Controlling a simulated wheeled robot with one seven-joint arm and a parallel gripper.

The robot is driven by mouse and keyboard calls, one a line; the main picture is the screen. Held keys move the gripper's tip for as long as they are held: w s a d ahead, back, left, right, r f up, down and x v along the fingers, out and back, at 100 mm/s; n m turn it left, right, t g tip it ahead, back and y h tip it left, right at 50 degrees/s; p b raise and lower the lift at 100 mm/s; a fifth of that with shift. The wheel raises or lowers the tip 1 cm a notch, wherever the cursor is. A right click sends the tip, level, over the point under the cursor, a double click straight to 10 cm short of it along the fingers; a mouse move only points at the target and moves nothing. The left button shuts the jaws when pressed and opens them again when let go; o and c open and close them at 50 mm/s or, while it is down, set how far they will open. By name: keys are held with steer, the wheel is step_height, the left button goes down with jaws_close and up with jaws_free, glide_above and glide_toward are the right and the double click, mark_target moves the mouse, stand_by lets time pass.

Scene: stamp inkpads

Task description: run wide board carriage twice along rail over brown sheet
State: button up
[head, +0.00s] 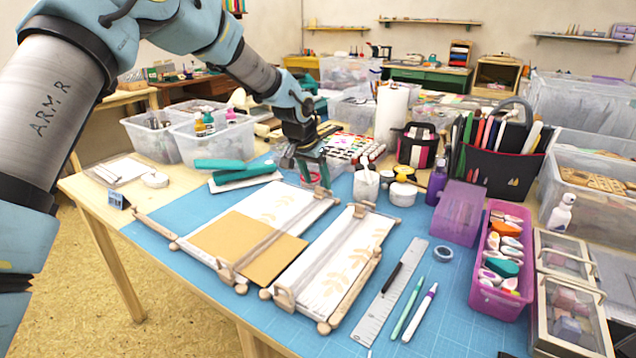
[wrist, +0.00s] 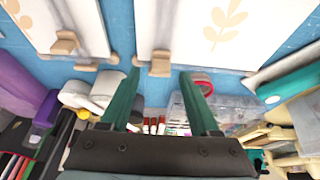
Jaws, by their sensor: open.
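The wide board (head: 290,205), white with pale leaf prints, lies at the left of the blue mat. A brown sheet (head: 215,240) covers its near half. A long grey carriage bar runs along the board over the sheet, with a wooden knob (head: 226,272) at its near end. Its far knob (wrist: 160,64) shows in the wrist view. My gripper (head: 320,183) is open and empty above the far end of the wide board. In the wrist view, its green fingers (wrist: 163,78) spread either side of the far knob, apart from it.
A narrower leaf-printed board (head: 355,250) with a similar bar and knobs (head: 285,298) lies to the right. A ruler (head: 388,295) and pens lie beyond it. A white cup (head: 366,187) and small jars stand close right of my gripper.

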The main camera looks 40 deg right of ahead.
mark_target(319, 192)
steer(key=shift+x, duration=1.2)
steer(key=shift+w, duration=0.1)
jaws_close()
stand_by(0.5)
